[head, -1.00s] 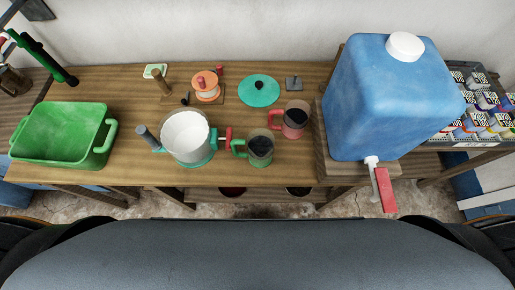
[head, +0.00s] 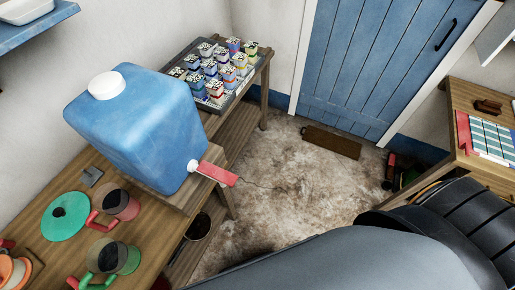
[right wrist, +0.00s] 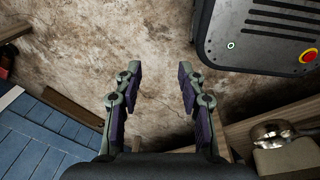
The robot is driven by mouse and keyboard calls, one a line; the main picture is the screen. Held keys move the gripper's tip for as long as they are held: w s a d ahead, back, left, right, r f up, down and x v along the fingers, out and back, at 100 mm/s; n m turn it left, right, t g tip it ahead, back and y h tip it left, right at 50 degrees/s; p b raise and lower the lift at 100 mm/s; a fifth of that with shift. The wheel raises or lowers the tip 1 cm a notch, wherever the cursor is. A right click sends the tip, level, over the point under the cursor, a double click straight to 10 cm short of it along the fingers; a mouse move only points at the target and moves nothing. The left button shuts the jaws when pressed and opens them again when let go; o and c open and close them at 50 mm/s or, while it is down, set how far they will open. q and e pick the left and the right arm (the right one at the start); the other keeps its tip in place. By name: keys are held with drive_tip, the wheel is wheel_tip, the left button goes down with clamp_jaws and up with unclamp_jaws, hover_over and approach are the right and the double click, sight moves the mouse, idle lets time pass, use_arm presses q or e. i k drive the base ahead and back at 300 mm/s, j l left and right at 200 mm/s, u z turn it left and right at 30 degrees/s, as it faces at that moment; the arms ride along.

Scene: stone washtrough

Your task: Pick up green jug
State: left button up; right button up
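The green jug (head: 113,257), a dark-filled see-through jug with a green handle (head: 92,284), stands upright on the wooden bench at the bottom left of the head view. A similar jug with a red handle (head: 119,204) stands just behind it. My right gripper (right wrist: 158,78) is open and empty in the right wrist view, with bare floor beyond its fingers. It is not visible in the head view, and the green jug is not visible in the right wrist view. My left gripper is in neither current view.
A big blue water container (head: 140,125) with a red tap lever (head: 217,174) stands beside the jugs. A teal lid (head: 66,215) lies left of them. Open floor (head: 300,185) reaches to a blue door (head: 375,60).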

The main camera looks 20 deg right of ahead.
sight(107, 255)
drive_tip(key=u, duration=1.65)
